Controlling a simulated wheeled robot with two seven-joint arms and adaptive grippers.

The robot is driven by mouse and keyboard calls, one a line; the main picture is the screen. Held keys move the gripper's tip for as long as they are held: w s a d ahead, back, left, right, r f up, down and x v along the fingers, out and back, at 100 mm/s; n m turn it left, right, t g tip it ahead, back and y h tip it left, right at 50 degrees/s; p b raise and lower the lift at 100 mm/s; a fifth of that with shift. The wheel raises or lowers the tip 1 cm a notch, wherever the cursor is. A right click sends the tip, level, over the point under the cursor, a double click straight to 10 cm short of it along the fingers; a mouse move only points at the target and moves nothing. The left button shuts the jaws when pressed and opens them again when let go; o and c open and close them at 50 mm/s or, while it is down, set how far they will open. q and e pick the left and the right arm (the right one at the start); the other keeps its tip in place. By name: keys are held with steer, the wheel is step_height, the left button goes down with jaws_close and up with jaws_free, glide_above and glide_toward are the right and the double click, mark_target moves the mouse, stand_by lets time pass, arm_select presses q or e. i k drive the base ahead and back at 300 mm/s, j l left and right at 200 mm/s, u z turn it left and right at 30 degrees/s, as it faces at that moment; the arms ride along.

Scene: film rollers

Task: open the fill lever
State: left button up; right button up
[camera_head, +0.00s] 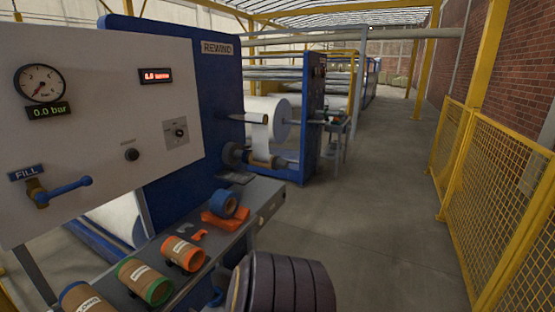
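The fill lever (68,188) is a blue handle on a brass valve (37,194) at the left of the white panel (100,100). The handle points right and tilts slightly up, ending in a rounded knob. A blue FILL label (26,173) is above the valve. Above that, a round pressure gauge (41,83) and a display (48,111) that reads 0.0 bar are on the panel. Neither of my grippers is in view, and nothing touches the lever.
A grey shelf (262,199) below the panel carries several labelled cores, including a green-rimmed one (143,280) and an orange-rimmed one (183,253), and a blue tape roll (224,204). A yellow mesh fence (500,190) lines the right. The floor between is clear.

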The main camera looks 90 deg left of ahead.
mark_target(42, 197)
steer(key=u, duration=4.35)
steer(key=i+j, duration=0.15)
steer(key=i+j+z, duration=0.1)
steer(key=j, duration=0.2)
